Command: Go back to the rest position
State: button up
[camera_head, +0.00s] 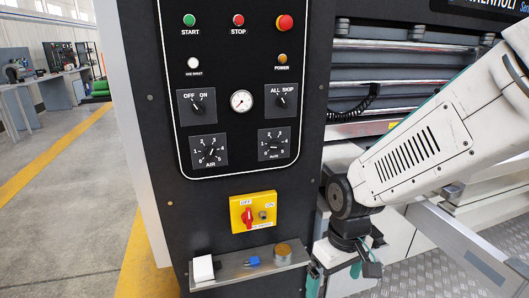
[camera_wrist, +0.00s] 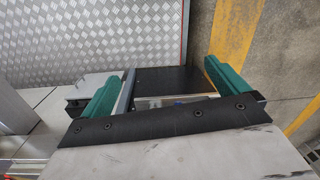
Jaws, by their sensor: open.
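My gripper (camera_head: 336,277) hangs at the lower right of the control panel in the head view, pointing down, partly cut off by the frame and blurred by its small size. In the wrist view my gripper (camera_wrist: 170,70) shows two teal fingers spread wide apart. Nothing is held between them. The black control panel (camera_head: 222,120) stands to the left of my arm. A small metal shelf (camera_head: 228,275) juts from its lower front, left of my gripper. On it are a white block (camera_head: 203,268), a small blue item (camera_head: 252,261) and a round brass-coloured piece (camera_head: 283,252).
A yellow switch box (camera_head: 253,213) with a red knob sits above the shelf. Rollers and rails of the machine (camera_head: 385,65) lie behind my arm. A metal rail (camera_head: 460,250) runs at the lower right. Open floor (camera_head: 70,220) lies to the left.

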jog(key=s+d+r+m+t, duration=0.1)
jog(key=s+d+r+m, duration=0.4)
jog(key=s+d+r, duration=0.7)
notch_tip(320, 180, up, 4)
jog(key=shift+s+f+t, duration=0.15)
jog(key=shift+s+t, duration=0.25)
jog(key=shift+s, duration=0.35)
